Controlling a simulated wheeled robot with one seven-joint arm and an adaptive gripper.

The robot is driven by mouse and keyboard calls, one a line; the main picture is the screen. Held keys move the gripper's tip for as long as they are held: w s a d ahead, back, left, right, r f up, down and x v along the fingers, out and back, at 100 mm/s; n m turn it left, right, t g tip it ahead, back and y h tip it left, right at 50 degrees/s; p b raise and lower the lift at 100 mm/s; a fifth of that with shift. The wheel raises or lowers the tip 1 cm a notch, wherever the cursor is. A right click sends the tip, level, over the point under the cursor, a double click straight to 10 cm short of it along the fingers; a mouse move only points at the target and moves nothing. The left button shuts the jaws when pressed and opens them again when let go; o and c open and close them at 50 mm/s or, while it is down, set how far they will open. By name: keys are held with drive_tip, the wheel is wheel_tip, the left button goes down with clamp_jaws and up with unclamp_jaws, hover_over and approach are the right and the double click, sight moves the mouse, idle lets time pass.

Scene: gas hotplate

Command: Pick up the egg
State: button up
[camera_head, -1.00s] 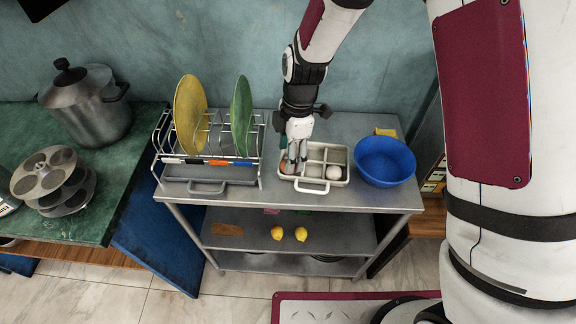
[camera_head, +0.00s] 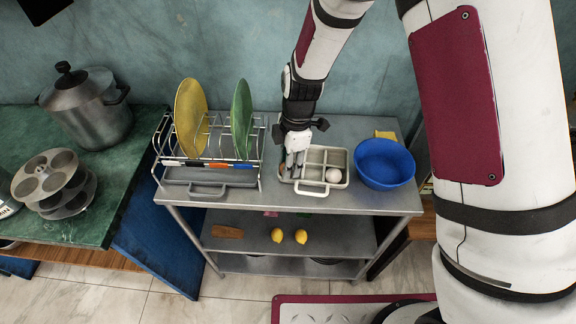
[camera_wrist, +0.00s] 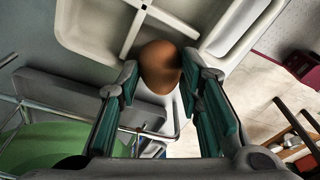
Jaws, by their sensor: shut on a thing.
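A brown egg (camera_wrist: 160,66) sits between the two fingers of my gripper (camera_wrist: 158,84) in the wrist view, and the fingers are shut on it. The sectioned tray (camera_head: 311,187) lies on the metal table. In the head view my gripper (camera_head: 291,163) is at the tray's left compartments, and the fingers hide most of the egg. A white egg (camera_head: 333,175) lies in a right compartment of the tray. I cannot tell whether the brown egg touches the tray floor.
A dish rack (camera_head: 208,172) with a yellow plate (camera_head: 190,118) and a green plate (camera_head: 241,118) stands close left of the tray. A blue bowl (camera_head: 385,165) stands close right. Two lemons (camera_head: 277,236) lie on the shelf below.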

drive_tip(key=shift+r, duration=0.1)
drive_tip(key=shift+w+r, duration=0.1)
drive_tip(key=shift+r, duration=0.45)
wheel_tip(320, 180, up, 2)
drive_tip(key=shift+r, duration=0.1)
drive_tip(key=s+d+r, duration=0.1)
drive_tip(key=s+d, duration=0.1)
drive_tip(key=s, duration=0.5)
drive_tip(key=s+d+r, duration=0.1)
drive_tip(key=s+d, duration=0.2)
drive_tip(key=s, duration=0.5)
drive_tip(key=w+d+r+p, duration=0.6)
drive_tip(key=w+d+r, duration=0.15)
drive_tip(key=d, duration=0.25)
drive_tip(key=w+d+f, duration=0.1)
drive_tip(key=w+d, duration=0.7)
drive_tip(key=d, duration=0.2)
drive_tip(key=shift+w+f, duration=0.3)
drive_tip(key=shift+w, duration=0.05)
drive_tip(key=shift+d+f, duration=0.1)
drive_tip(key=shift+f, duration=0.05)
drive_tip(key=shift+f+b, duration=0.8)
drive_tip(key=shift+f, duration=1.6)
